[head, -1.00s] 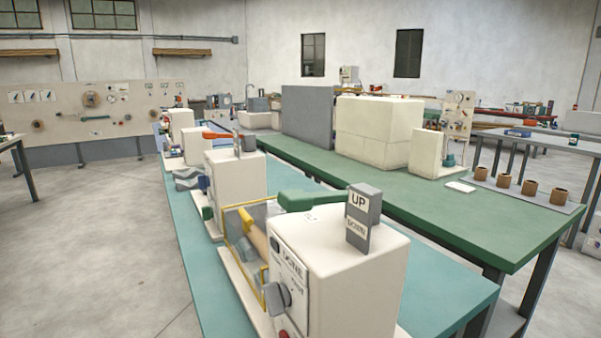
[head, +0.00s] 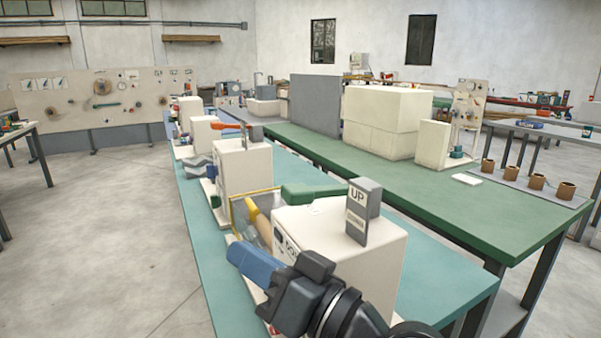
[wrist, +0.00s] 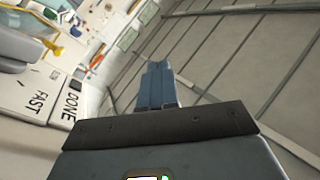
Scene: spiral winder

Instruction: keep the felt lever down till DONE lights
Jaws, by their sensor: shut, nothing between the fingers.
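The nearest cream winder (head: 345,230) stands on the teal bench. A green lever (head: 312,193) lies along its top, beside a grey post (head: 361,210) marked UP, with a smaller plate below it. My gripper (head: 240,254) is in front of the winder's face, left of and below the lever, its blue fingers together and empty. In the wrist view the fingers (wrist: 157,70) point past the winder towards the floor, touching nothing visible. The DONE label (wrist: 73,100) and the FAST label (wrist: 38,102) show on the winder's face there; whether DONE is lit I cannot tell. My gripper hides part of that face.
A yellow-edged clear guard (head: 240,212) stands just behind my fingers. Another winder with an orange lever (head: 228,126) is farther along the teal bench (head: 200,240). A green table (head: 480,225) stands to the right. The floor at the left is open.

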